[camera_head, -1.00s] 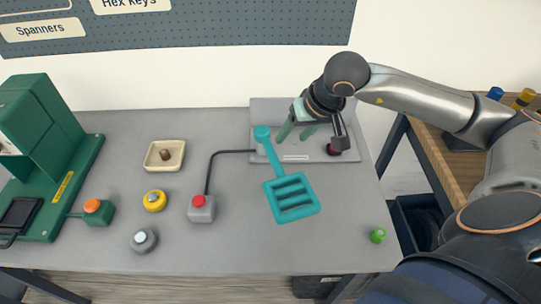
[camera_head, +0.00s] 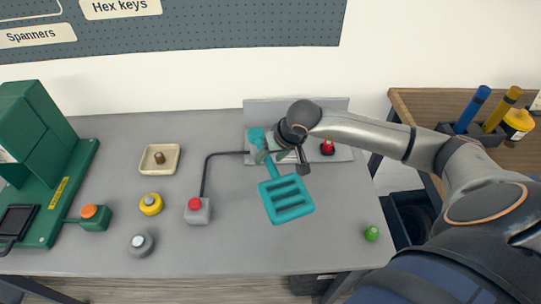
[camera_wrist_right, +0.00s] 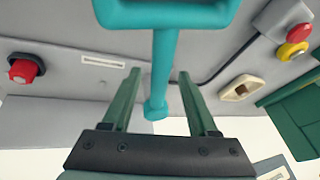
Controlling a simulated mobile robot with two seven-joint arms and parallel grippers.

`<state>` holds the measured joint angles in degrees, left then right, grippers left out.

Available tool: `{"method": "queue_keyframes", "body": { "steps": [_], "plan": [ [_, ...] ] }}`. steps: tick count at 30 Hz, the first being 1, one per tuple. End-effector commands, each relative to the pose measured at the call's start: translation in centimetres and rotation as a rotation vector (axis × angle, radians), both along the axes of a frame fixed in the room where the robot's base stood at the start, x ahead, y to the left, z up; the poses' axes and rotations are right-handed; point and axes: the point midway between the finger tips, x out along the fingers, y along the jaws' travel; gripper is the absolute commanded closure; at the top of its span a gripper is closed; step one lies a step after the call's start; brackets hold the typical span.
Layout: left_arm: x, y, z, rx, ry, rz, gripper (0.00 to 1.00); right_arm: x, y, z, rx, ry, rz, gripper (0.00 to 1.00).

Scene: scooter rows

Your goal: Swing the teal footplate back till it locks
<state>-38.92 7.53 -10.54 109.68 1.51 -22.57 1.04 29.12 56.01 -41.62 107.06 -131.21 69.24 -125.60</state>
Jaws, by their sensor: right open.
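The teal footplate (camera_head: 288,198) is a slotted plate on a teal arm that runs up to a round pivot end at the grey bracket (camera_head: 340,153) near the back of the table. The plate lies out toward the table's front. My right gripper (camera_head: 266,156) is at the teal arm, close to its pivot end, and hides part of it. In the right wrist view the teal arm (camera_wrist_right: 163,60) passes between the two open green fingers (camera_wrist_right: 158,82), with a gap on each side. My left gripper is not in view.
A red knob (camera_head: 327,147) stands on the bracket right of my gripper. A grey box with a red button (camera_head: 198,211) and a bent dark rod is to the left. A green knob (camera_head: 371,233) is at the right front. The table in front of the plate is clear.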

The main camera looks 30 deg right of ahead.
Motion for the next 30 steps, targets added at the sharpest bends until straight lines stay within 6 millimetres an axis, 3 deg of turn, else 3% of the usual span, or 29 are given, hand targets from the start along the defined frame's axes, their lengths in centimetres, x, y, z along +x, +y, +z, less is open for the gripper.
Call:
{"method": "queue_keyframes", "body": {
  "steps": [2,18,30],
  "plan": [
    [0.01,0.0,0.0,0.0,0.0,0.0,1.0,-0.02,0.02,-0.01,0.0,0.001,0.0,0.41],
    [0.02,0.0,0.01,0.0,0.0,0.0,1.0,-0.02,0.01,0.03,0.001,0.001,0.001,1.0],
    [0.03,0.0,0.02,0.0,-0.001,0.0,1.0,-0.02,-0.01,0.05,0.0,0.0,-0.001,1.0]
  ]
}}
